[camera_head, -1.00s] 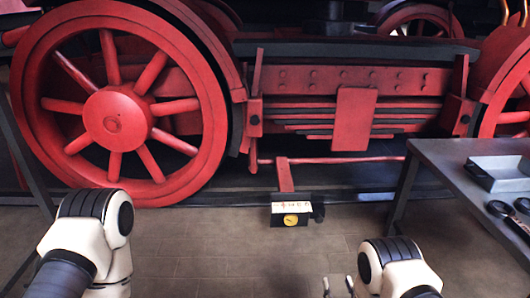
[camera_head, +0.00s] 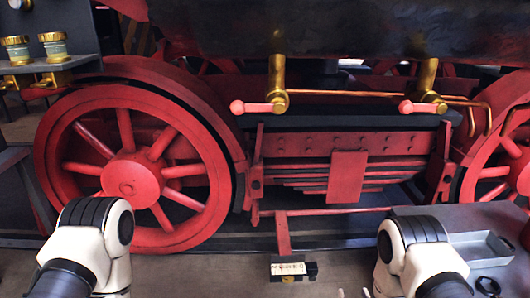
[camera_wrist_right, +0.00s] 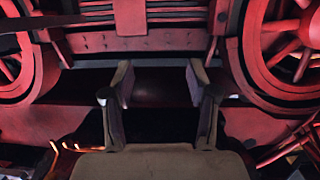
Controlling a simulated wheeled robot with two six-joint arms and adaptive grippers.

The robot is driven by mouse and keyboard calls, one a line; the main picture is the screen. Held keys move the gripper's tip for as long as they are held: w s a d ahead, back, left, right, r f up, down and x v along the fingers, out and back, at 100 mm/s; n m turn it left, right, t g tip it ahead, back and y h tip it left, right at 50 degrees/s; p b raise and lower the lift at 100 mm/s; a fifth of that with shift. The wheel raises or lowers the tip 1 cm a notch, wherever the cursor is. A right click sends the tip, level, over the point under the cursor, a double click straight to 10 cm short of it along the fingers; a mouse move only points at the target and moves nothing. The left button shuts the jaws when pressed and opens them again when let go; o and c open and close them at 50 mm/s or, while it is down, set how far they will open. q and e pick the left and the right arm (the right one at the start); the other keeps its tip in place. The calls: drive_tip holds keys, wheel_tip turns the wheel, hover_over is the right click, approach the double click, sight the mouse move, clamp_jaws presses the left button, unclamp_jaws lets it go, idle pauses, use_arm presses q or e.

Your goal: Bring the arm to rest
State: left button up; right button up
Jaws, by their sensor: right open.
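My right gripper (camera_wrist_right: 160,84) shows in the right wrist view with its two dark fingers well apart and nothing between them. Beyond it is the red underframe of the locomotive, with a spoked wheel at either side. In the head view only small tips of this gripper (camera_head: 353,293) show at the bottom edge, beside my white right arm (camera_head: 420,250). My left arm (camera_head: 90,250) comes in at the bottom left, bent downward. Its gripper is out of the picture.
A large red wheel (camera_head: 127,180) and red frame fill the background. Two brass valves with pink-red handles (camera_head: 250,107) (camera_head: 420,107) hang above. A small labelled box (camera_head: 290,268) sits on the floor. A table with a grey tray (camera_head: 482,248) stands right, close behind my right arm.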

drive_tip(key=s+d+r+g+p, duration=0.1)
drive_tip(key=s+r+g+p, duration=0.3)
drive_tip(key=s+r+p, duration=0.3)
drive_tip(key=s+r+g+p, duration=0.45)
drive_tip(key=s+p, duration=0.25)
drive_tip(key=s, duration=0.2)
use_arm(q)
wheel_tip(320, 180, up, 17)
drive_tip(key=shift+r+b, duration=0.2)
drive_tip(key=shift+b, duration=0.15)
use_arm(e)
drive_tip(key=s+f+g, duration=0.1)
drive_tip(key=s+g, duration=0.5)
drive_tip(key=s, duration=1)
drive_tip(key=shift+a+g, duration=0.2)
drive_tip(key=shift+g, duration=0.15)
